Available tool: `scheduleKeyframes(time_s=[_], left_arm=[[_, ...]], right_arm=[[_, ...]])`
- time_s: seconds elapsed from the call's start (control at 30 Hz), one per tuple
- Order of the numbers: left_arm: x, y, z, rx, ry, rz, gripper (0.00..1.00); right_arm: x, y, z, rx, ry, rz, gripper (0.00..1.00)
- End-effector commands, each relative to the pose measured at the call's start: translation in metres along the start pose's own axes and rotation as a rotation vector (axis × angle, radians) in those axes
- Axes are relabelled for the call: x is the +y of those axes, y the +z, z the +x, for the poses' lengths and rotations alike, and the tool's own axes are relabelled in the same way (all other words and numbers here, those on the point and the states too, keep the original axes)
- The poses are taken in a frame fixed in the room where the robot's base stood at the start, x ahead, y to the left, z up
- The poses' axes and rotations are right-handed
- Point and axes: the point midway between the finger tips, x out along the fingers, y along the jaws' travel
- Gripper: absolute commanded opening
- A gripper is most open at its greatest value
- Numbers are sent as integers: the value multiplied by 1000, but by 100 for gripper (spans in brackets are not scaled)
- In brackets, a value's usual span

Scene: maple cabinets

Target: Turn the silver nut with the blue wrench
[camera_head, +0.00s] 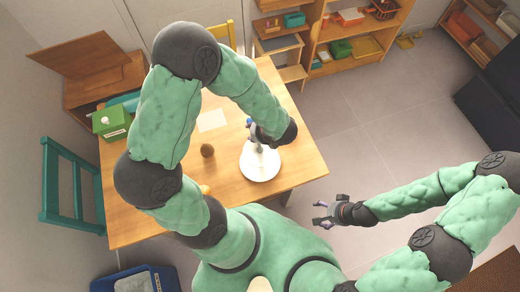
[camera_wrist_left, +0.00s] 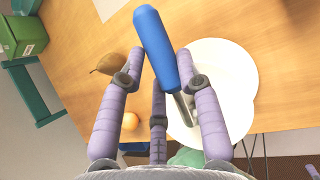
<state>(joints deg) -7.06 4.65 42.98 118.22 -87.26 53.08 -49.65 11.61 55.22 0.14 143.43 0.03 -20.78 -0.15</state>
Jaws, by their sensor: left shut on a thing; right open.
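My left gripper (camera_head: 256,128) is above the wooden table, shut on the blue wrench (camera_head: 250,122). In the left wrist view the wrench (camera_wrist_left: 158,45) shows its thick blue handle between my purple fingers (camera_wrist_left: 160,70), with a short grey metal end pointing down over a round white plate (camera_wrist_left: 235,65). The plate also shows in the head view (camera_head: 268,175), just below the gripper. Something pale and greyish stands on the plate under the gripper; I cannot tell whether it is the silver nut. My right gripper (camera_head: 325,213) is open and empty, off the table's right front edge.
A brown pear-like fruit (camera_wrist_left: 110,63) and a small orange fruit (camera_wrist_left: 130,121) lie left of the plate. A green box (camera_head: 111,122) stands at the table's left edge. Teal (camera_head: 62,185) and yellow (camera_head: 221,36) chairs flank the table (camera_head: 135,205). Shelves stand behind.

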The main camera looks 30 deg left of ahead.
Motion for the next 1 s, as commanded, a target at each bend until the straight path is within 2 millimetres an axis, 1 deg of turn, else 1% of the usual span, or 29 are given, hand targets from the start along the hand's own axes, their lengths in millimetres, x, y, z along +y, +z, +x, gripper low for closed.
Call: scheduleKeyframes(time_s=[0.3,0.4,0.77,0.9,1.0], left_arm=[[-12,0,-2,-48,-111,173,0],[-14,0,-3,-56,-131,205,0],[-15,0,-3,-63,-146,229,0],[-15,1,-4,-61,-142,224,0],[-13,1,-3,-51,-120,189,0]], right_arm=[[3,0,9,0,0,0,76],[3,0,10,0,0,0,76],[4,0,10,0,0,0,76],[3,0,10,0,0,0,76],[3,0,8,0,0,0,76]])
